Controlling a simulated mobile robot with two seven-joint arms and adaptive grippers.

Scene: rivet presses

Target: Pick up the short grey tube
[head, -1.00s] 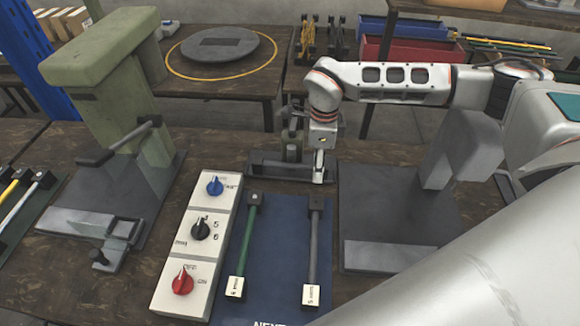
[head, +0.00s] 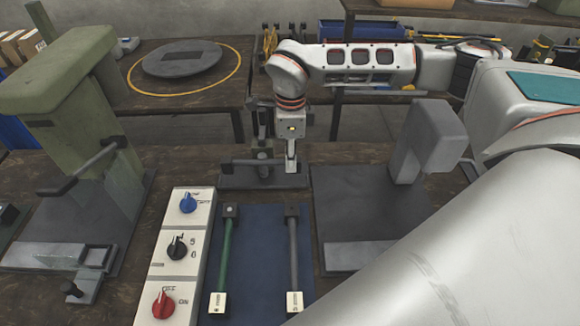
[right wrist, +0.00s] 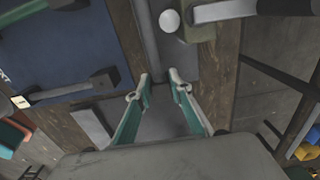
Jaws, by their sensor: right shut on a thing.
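My left gripper is not in view.
A green press (head: 75,130) stands at the left and a grey press (head: 425,145) at the right. A white control box (head: 180,250) with blue, black and red knobs lies left of the mat. A round grey plate (head: 182,60) rests on the back table.

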